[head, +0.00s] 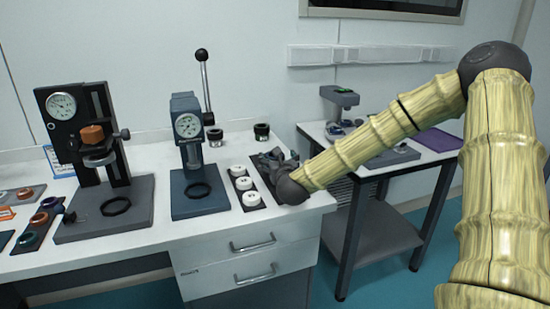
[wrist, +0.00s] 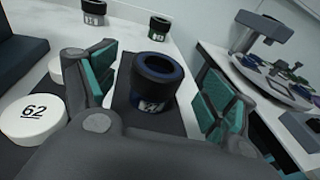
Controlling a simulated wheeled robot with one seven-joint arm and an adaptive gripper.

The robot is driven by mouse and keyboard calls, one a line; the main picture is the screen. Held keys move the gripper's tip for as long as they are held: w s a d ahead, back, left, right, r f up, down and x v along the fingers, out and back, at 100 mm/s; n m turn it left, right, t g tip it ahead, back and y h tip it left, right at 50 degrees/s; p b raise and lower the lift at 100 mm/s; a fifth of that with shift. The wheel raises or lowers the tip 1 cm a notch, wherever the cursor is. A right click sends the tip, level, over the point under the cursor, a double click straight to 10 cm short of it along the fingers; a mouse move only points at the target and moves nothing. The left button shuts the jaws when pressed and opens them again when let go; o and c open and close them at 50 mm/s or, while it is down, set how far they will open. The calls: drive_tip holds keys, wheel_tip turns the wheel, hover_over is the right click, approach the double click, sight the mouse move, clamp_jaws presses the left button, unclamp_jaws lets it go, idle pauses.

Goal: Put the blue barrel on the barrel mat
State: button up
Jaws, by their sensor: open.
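The blue barrel (wrist: 156,82), a black cylinder with a blue band and a label, stands upright in the wrist view. It appears to rest on a dark strip (wrist: 124,88) on the bench; I cannot tell whether this is the barrel mat. My gripper (wrist: 155,72) is open, with one teal-padded finger on each side of the barrel and visible gaps between. In the head view my gripper (head: 278,163) is over the right end of the bench and hides the blue barrel.
Two other barrels stand behind, one grey-marked (wrist: 93,12) and one green-marked (wrist: 159,28). White numbered discs (wrist: 33,120) lie to the left. A blue gauge press (head: 188,150) and a black one (head: 90,150) stand farther left. A second table (head: 415,158) with a purple mat (head: 438,139) is right.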

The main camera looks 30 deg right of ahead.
drive_tip(key=v, duration=0.7)
drive_tip(key=shift+a, duration=0.1)
drive_tip(key=shift+s, duration=0.1)
